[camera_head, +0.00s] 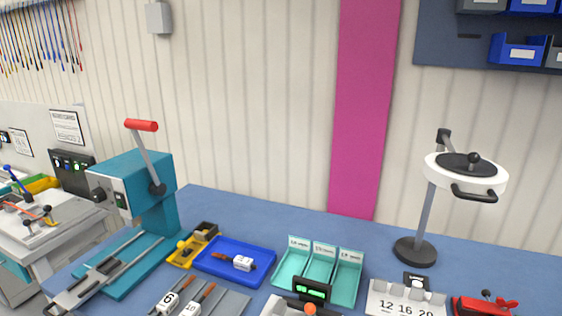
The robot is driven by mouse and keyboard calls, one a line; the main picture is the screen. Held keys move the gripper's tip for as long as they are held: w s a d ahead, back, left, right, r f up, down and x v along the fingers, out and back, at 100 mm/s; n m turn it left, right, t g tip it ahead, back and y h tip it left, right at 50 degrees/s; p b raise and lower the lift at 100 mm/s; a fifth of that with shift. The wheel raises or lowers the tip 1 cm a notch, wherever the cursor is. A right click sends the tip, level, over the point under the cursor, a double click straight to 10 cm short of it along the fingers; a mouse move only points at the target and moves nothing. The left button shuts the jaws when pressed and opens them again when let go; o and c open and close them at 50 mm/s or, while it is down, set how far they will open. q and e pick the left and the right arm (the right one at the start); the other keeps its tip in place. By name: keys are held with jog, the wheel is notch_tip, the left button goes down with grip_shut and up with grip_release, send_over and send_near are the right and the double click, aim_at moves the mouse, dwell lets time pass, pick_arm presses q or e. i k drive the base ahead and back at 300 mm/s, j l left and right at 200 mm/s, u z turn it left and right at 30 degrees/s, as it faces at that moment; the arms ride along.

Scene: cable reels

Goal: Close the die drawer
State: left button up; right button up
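No open drawer can be made out for certain. A teal press (150,172) with a red-topped lever (141,125) stands at the left of the blue bench. Its teal base (140,275) carries grey rails and a grey slide (88,285) reaching toward the lower left. Numbered pieces with orange-brown handles, marked 6 (169,298) and 10 (193,306), lie at the bottom edge, partly cut off. A white block marked 12, 16, 20 (402,303) stands at the bottom right. Neither of my grippers is in view.
A blue tray (207,265) holds a small labelled piece. A teal three-slot bin (345,288) stands right of it, behind a small green display (311,289). A magnifier lamp (415,251) stands at right, near a red tool (483,306). The bench's back strip is clear.

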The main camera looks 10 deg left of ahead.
aim_at(83, 289)
jog(key=u, duration=1.95)
